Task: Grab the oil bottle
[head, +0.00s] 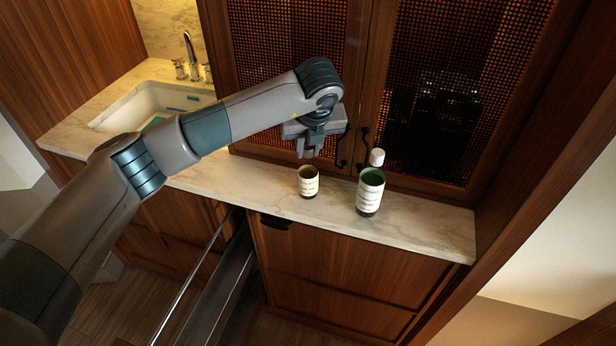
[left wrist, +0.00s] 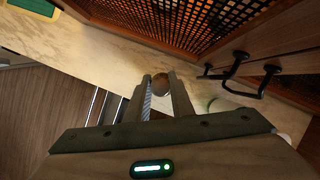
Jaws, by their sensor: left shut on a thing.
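A small bottle with a cream label and a dark brownish top (head: 308,183) is upright at the counter's middle. My left gripper (head: 306,152) is directly above it, pointing down, with its fingers shut at its upper end. In the left wrist view, a round brown top (left wrist: 161,84) sits between the two fingertips. Which bottle holds oil cannot be read from the labels. A larger bottle with a white label, green shoulder and white cap (head: 370,192) stands to the right, apart from the gripper. My right gripper is out of view.
The marble counter (head: 425,228) is narrow, with cabinet doors of dark lattice (head: 450,80) and black handles (head: 362,140) close behind. A sink with a tap (head: 190,55) is at the far left. A drawer (head: 225,265) stands open below.

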